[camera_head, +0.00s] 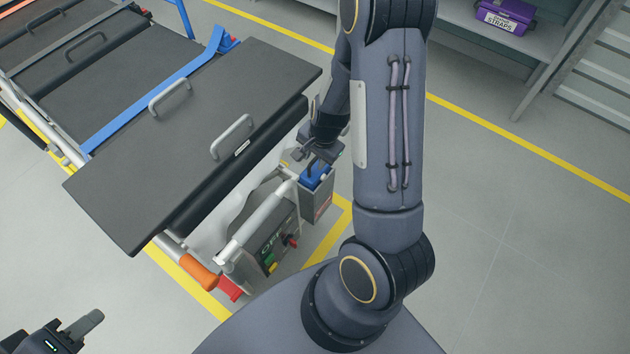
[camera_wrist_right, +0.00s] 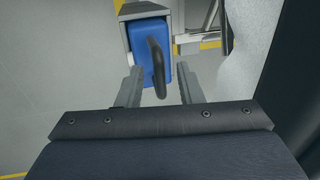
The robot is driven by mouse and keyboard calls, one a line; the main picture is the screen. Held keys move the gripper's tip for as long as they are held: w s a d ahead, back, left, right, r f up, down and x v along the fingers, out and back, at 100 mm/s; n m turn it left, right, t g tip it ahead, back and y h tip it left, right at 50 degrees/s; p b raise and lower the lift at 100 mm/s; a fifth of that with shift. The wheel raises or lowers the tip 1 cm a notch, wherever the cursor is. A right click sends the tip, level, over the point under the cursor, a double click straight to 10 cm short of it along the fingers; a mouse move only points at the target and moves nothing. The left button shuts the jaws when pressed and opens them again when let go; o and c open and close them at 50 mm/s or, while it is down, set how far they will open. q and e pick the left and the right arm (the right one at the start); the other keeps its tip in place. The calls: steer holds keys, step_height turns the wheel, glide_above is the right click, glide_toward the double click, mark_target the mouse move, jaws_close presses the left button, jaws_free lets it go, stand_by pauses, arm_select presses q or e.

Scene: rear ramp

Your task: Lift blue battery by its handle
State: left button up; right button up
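The blue battery (camera_head: 314,177) sits in a grey holder (camera_head: 318,201) beside the ramp's control box. In the right wrist view the blue battery (camera_wrist_right: 148,48) shows its top with a black loop handle (camera_wrist_right: 157,66). My right gripper (camera_wrist_right: 159,78) is open, its two fingers apart on either side of the handle's near end in that view; I cannot tell whether they touch it. In the head view my right gripper (camera_head: 319,154) is over the battery and partly hides it. My left gripper (camera_head: 84,330) is at the lower left, away from the battery, partly cut off.
A control box (camera_head: 268,245) with a green and a red control stands next to the holder. A grey ramp panel (camera_head: 210,135) with handles lies left of my right arm. An orange-ended lever (camera_head: 198,271) sticks out below it. A purple straps case (camera_head: 506,14) is on a shelf.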

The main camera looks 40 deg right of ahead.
steer(key=shift+w+f, duration=0.2)
steer(key=shift+f, duration=0.65)
steer(key=shift+c, duration=0.2)
jaws_close()
stand_by(0.5)
